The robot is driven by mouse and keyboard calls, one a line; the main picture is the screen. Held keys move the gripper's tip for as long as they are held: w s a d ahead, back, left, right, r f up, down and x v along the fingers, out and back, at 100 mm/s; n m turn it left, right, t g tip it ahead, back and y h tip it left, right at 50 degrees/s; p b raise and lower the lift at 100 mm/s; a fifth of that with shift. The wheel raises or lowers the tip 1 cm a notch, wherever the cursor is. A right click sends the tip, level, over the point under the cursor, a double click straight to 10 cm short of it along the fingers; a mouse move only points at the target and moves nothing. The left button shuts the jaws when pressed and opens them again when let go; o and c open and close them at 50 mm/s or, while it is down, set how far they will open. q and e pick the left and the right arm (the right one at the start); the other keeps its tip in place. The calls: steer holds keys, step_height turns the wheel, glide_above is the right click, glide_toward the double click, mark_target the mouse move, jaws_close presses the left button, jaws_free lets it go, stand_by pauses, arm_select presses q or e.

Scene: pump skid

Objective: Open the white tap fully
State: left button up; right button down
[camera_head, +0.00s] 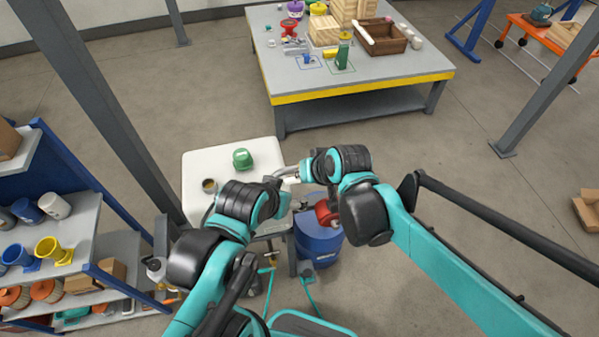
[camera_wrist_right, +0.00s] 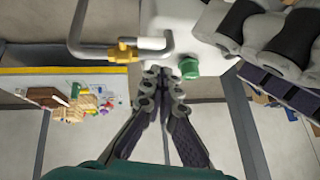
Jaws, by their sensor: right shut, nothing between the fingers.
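No white tap can be made out for certain. A white tank top (camera_head: 200,165) stands in front of me, with a green cap (camera_head: 242,158) on it; the cap also shows in the right wrist view (camera_wrist_right: 189,67). In that view a bent grey-white pipe with a yellow fitting (camera_wrist_right: 123,52) crosses beside the tank. My right gripper (camera_head: 286,173) is by the tank's right edge, shut and empty; its fingers (camera_wrist_right: 164,76) point toward the tank, beside the cap.
A blue drum (camera_head: 318,246) with a red part stands just right of the tank. Shelves (camera_head: 92,225) with cups stand at left. A workbench (camera_head: 365,92) with crates and small items is at the back. Grey posts stand left and right; open floor lies at right.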

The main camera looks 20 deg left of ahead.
arm_select(q)
steer(key=shift+w+a+r+p, duration=0.2)
steer(key=shift+w+r+p, duration=0.2)
steer(key=shift+r+p, duration=0.25)
arm_select(e)
steer(key=a+v, duration=0.1)
steer(key=v, duration=0.5)
steer(key=shift+r, duration=0.25)
steer(key=shift+s, duration=0.15)
arm_select(q)
step_height(320, 180, down, 13)
steer(key=b, duration=1.3)
arm_select(e)
steer(key=s+d+f+m+t+h, duration=0.1)
steer(key=d+f, duration=0.4)
steer(key=d, duration=0.5)
steer(key=s+d+f+m+t+h, duration=0.1)
steer(key=s+d+f+m+h, duration=0.1)
steer(key=d+f, duration=0.4)
steer(key=s+d+f+m+h, duration=0.2)
steer(key=d+f, duration=0.3)
steer(key=d, duration=1.1)
steer(key=shift+m+t+h, duration=0.3)
steer(key=shift+m+t, duration=0.1)
steer(key=shift+m, duration=0.1)
